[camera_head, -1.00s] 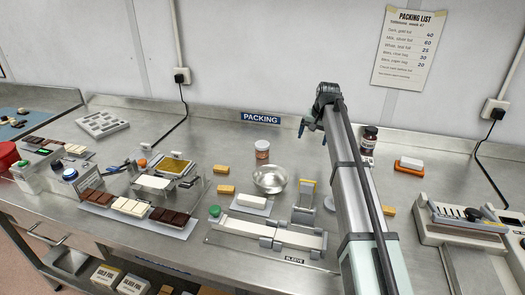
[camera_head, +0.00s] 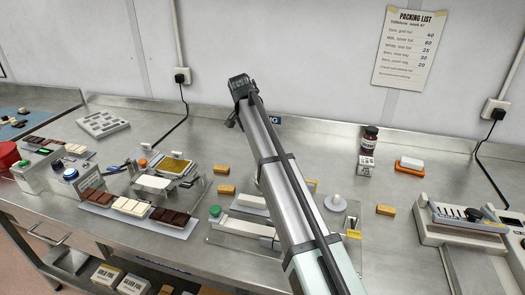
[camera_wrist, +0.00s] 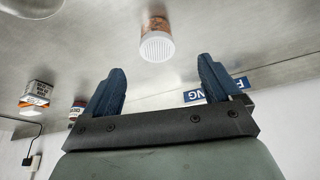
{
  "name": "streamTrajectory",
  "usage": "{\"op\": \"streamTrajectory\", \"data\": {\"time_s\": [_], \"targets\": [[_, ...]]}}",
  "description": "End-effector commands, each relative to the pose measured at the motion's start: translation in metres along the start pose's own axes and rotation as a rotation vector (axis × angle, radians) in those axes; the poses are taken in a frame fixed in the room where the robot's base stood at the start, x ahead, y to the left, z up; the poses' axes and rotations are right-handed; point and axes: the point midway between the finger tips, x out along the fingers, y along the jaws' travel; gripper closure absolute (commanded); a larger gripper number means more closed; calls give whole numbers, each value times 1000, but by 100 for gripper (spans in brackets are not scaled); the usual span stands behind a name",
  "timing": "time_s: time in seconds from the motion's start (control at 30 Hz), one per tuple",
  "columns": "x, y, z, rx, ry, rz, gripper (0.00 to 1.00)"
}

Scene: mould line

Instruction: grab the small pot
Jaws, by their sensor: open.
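The small pot (camera_wrist: 157,42) has a copper-orange body and a white ridged lid. In the wrist view it stands on the steel bench, beyond my fingertips and roughly in line with the gap between them. My gripper (camera_wrist: 160,74) has two dark blue fingers spread apart with nothing between them. In the head view my arm now covers the pot and most of the gripper.
A metal bowl (camera_wrist: 32,6) is partly in the wrist view. A dark jar (camera_head: 369,140) and a small labelled box (camera_head: 366,165) stand to the right. A yellow block (camera_head: 226,169) lies left of my arm. The PACKING sign (camera_wrist: 216,91) is on the back ledge.

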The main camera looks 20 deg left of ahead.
Motion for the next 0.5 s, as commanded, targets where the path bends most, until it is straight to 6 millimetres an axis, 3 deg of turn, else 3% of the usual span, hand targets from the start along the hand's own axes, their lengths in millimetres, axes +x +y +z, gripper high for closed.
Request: {"op": "streamTrajectory", "data": {"time_s": [0.3,0.5], "targets": [[54,1,0,0,-2,1,9],[69,1,0,-1,-1,-1,9]]}}
